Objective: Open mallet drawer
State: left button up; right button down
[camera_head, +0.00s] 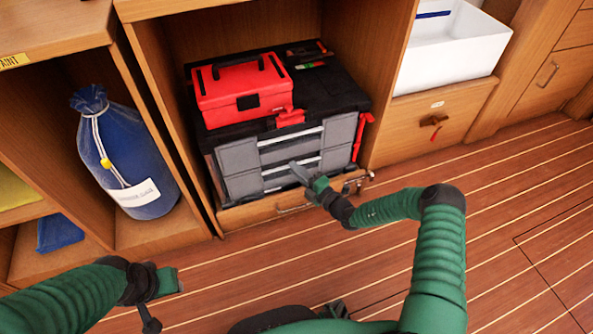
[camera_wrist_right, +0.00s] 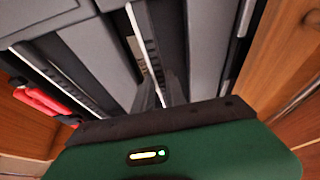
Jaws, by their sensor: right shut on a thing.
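A black tool chest (camera_head: 345,88) with grey drawer fronts (camera_head: 340,130) stands in the wooden cabinet bay. Pale handle strips (camera_head: 291,142) run across its drawers. My right gripper (camera_head: 303,173) is at the front of a lower grey drawer. In the right wrist view its fingers (camera_wrist_right: 161,92) are shut on the edge of a pale drawer handle strip (camera_wrist_right: 146,42). I cannot tell if that drawer stands out from the chest. My left gripper (camera_head: 166,283) is over the floor at lower left, away from the chest; its jaws are unclear.
A red toolbox (camera_head: 242,87) sits on top of the chest. A blue bag (camera_head: 125,155) stands in the left bay, and a white bin (camera_head: 455,50) is at right. The plank floor (camera_head: 500,215) is clear at right.

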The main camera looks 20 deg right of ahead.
jog(key=shift+s+f, duration=0.15)
jog(key=shift+f, duration=0.05)
dwell(0.7)
jog(key=s+p, duration=1.3)
jog(key=s, duration=1.6)
jog(key=shift+d, duration=0.4)
jog(key=shift+w, duration=0.1)
jog(key=c, duration=1.4)
grip_release()
jog(key=shift+o, duration=0.2)
jog(key=shift+d+r, duration=0.1)
